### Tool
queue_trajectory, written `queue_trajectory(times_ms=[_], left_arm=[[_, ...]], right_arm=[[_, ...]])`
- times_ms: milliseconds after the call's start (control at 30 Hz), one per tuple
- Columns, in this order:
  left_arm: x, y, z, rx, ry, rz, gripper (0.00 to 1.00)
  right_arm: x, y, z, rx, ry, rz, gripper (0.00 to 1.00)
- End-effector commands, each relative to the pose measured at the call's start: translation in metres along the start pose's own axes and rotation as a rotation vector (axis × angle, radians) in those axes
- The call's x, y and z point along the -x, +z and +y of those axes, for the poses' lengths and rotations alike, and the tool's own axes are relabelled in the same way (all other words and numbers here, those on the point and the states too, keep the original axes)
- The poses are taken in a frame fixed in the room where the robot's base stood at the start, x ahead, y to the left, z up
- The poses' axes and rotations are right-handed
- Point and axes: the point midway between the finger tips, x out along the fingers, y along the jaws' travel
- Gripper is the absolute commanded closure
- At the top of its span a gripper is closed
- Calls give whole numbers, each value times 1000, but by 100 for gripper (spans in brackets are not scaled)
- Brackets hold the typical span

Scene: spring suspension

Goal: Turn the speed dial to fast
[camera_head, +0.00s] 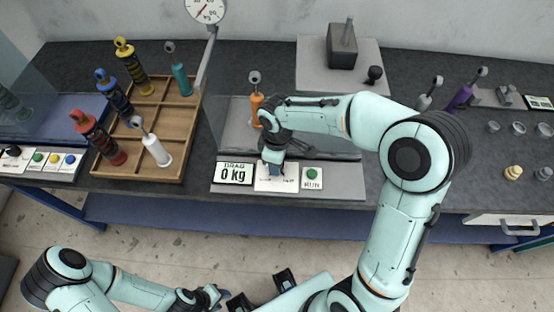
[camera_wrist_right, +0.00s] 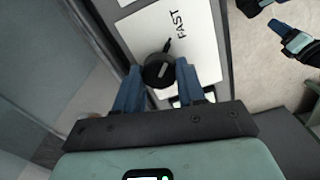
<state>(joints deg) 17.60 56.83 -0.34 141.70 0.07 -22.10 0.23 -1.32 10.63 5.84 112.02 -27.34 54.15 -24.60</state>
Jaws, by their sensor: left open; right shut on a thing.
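The speed dial (camera_wrist_right: 158,72) is a round black knob with a short white line, on a white panel (camera_wrist_right: 202,45) lettered FAST. The line leans to the upper right in the wrist view, and a small black mark lies between the knob and the word. My right gripper (camera_wrist_right: 159,88) is shut on the dial, with a blue finger at each side. In the head view this gripper (camera_head: 276,168) comes down over the white panel (camera_head: 290,185) and hides the dial. My left gripper (camera_head: 262,291) is open and empty, low over the floor in front of the bench.
A display (camera_head: 233,173) reading 0 kg is left of the dial panel, and a green button (camera_head: 312,174) is right of it. An orange-handled piece (camera_head: 257,108) stands behind. A wooden tray (camera_head: 181,135) with several coloured dampers is at left. A grey block (camera_head: 342,50) stands at the back.

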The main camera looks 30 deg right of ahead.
Motion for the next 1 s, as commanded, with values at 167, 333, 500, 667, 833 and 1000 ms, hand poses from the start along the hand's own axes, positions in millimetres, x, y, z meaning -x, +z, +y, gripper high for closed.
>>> queue_trajectory(times_ms=[167, 333, 500, 667, 833, 1000], left_arm=[[0, 0, 0, 0, 0, 0, 57], [0, 0, 0, 0, 0, 0, 57], [0, 0, 0, 0, 0, 0, 57], [0, 0, 0, 0, 0, 0, 57], [3, -1, 1, -1, 1, 2, 57], [8, -3, 4, -2, 2, 5, 57]], right_arm=[[1, -1, 1, 0, 3, 3, 91], [1, -1, 1, -1, 3, 3, 41], [1, 0, 0, -1, 2, 2, 35], [2, 0, 0, -1, 2, 1, 35], [19, -1, 1, -1, 4, 4, 35], [56, -2, 1, 0, 6, 7, 35]])
